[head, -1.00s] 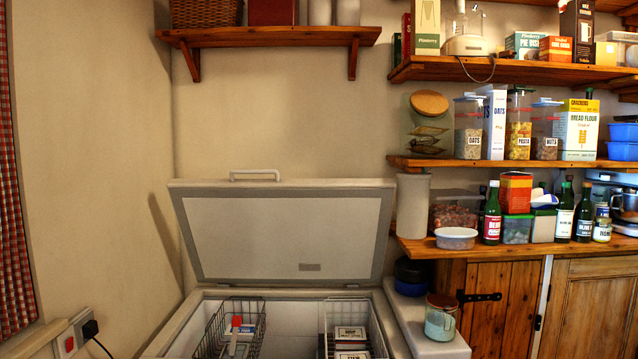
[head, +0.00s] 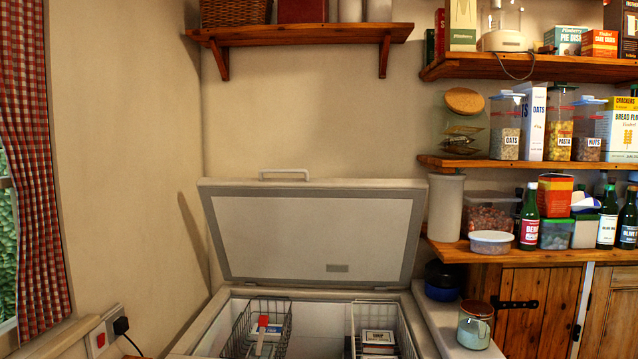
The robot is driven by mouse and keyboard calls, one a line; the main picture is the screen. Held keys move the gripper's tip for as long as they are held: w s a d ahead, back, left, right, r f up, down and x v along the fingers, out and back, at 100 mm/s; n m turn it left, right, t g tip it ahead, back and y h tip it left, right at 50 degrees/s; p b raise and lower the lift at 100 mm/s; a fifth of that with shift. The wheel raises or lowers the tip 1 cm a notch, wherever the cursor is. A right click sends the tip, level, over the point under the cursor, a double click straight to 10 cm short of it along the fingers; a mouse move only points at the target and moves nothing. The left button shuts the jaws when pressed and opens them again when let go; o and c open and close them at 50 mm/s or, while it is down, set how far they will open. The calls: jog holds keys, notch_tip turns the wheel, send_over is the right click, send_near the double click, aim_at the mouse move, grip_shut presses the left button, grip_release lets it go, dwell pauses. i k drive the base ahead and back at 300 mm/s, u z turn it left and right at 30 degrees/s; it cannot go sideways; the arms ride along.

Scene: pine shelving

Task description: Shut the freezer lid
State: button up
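The chest freezer (head: 428,335) stands low in the middle of the head view, against the back wall. Its lid (head: 310,236) is raised and leans back near the wall, showing its white inner panel with a grey border. The lid's handle (head: 284,172) is a pale bar on the top edge. Inside the freezer are two wire baskets, one on the left (head: 243,325) and one on the right (head: 354,318), holding boxed goods. My gripper does not show in the head view.
A pine shelf (head: 300,33) hangs above the lid, with clear wall between. Loaded pine shelves (head: 540,66) fill the right side. A glass jar (head: 475,325) stands on a white surface right of the freezer. A plug and socket (head: 110,333) are at lower left, below a checked curtain (head: 40,180).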

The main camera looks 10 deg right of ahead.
aim_at(306, 230)
jog(key=z, duration=1.15)
jog(key=i, duration=1.45)
jog(key=u, duration=1.2)
